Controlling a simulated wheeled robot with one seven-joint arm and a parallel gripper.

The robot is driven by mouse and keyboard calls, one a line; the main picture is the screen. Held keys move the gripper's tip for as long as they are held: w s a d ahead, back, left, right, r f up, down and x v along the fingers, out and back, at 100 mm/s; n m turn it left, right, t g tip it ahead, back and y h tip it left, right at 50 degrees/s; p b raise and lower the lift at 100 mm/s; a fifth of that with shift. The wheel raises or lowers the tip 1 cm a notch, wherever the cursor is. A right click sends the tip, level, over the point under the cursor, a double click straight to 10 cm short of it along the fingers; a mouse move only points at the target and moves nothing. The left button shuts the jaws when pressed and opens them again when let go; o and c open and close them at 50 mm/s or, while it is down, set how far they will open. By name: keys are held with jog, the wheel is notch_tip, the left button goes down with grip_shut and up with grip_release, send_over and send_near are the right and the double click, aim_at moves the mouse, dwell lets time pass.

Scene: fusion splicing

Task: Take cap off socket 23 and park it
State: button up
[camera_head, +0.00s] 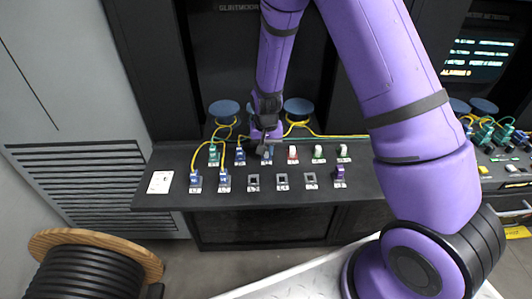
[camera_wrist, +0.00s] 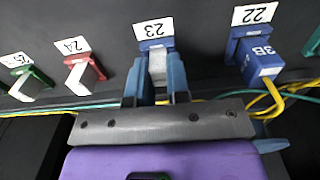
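Socket 23 is a blue socket (camera_wrist: 155,44) under a white "23" label in the wrist view, with a pale grey-white cap (camera_wrist: 157,68) in it. My gripper (camera_wrist: 155,80) has one blue finger on each side of that cap. The right finger lies close against it; whether both fingers touch is unclear. In the head view my gripper (camera_head: 266,148) is down at socket 23 (camera_head: 267,157) in the back row, partly covering it.
Beside it are a blue plug (camera_wrist: 262,60) in socket 22 and a white cap (camera_wrist: 83,77) in red socket 24. The front row has several grey square fittings (camera_head: 282,181), blue plugs (camera_head: 224,180) and a purple piece (camera_head: 339,173). Yellow and green cables run close by.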

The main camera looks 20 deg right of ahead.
grip_shut()
jog(key=shift+r, duration=0.1)
jog(key=shift+r, duration=2.9)
